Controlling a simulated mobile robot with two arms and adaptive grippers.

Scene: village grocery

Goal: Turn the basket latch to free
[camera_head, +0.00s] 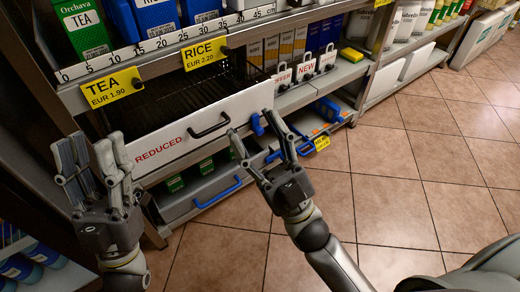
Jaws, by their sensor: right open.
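The basket is a dark wire one with a white front panel (180,142) marked REDUCED and a black handle (210,127). A small blue latch (257,124) sits at the right end of that front. My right gripper (252,124) is open, with its fingertips to either side of the latch in the picture; whether they touch it I cannot tell. My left gripper (88,142) is open and empty, held upright left of the basket front.
The shelf above carries a ruler strip, tea boxes (83,28) and yellow price tags (111,87). Below is a grey drawer (200,192) with a blue handle. White NEW and OFFER bins (305,70) stand to the right. The tiled floor (400,160) at right is clear.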

